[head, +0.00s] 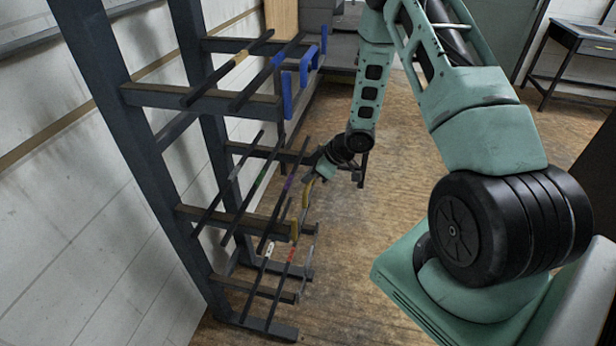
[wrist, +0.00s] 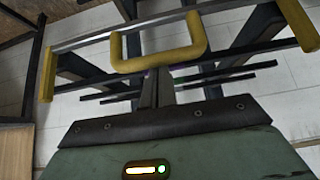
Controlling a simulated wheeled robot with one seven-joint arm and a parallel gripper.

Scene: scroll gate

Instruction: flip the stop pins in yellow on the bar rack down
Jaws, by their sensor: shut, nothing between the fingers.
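The bar rack (head: 115,110) stands on the left of the head view, with bars lying across its arms. Its middle level has yellow stop pins (head: 307,194); another yellow piece (head: 294,230) is at the near arm's end. In the wrist view a yellow U-shaped loop (wrist: 160,63) spans the middle, with yellow end pieces at left (wrist: 47,75) and right (wrist: 298,22). My gripper (head: 313,181) is at the rack's front, close to the yellow pins. In the wrist view its shut, empty fingers (wrist: 157,88) point at the loop; I cannot tell whether they touch it.
Blue stop pins (head: 288,95) are on the upper level, and a grey one (head: 303,289) is on the lower level. Bars stick out near my gripper. The wooden floor (head: 350,270) right of the rack is open. A table (head: 580,40) stands far right.

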